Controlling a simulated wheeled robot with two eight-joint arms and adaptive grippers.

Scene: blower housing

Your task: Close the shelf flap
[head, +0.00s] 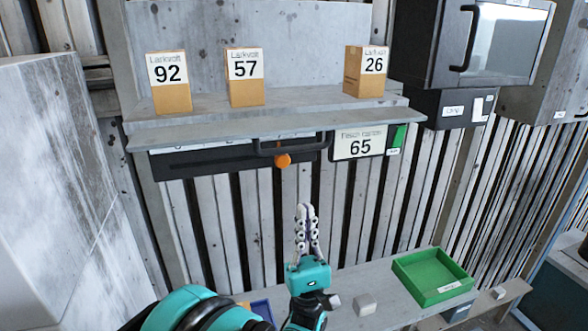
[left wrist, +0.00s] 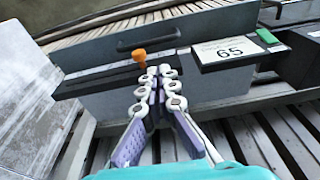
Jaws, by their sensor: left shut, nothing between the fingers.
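The shelf flap (head: 200,131) is a grey board sticking out along the front of the shelf, with a black bar handle (head: 290,146) at its edge. In the left wrist view the grey panel (left wrist: 95,52) carries the black handle (left wrist: 148,38). An orange knob (head: 283,160) sits on a black strip below the handle; it also shows in the left wrist view (left wrist: 139,56). My left gripper (head: 306,208) is shut and empty, pointing up, below the knob in the head view. Its fingertips (left wrist: 158,70) appear close to the knob; contact cannot be told. My right gripper is not in view.
Boxes marked 92 (head: 170,82), 57 (head: 245,78) and 26 (head: 366,72) stand on the shelf. A sign reading 65 (head: 360,148) is right of the strip. A black-framed cabinet (head: 425,45) hangs upper right. A green tray (head: 432,276) rests on the lower ledge.

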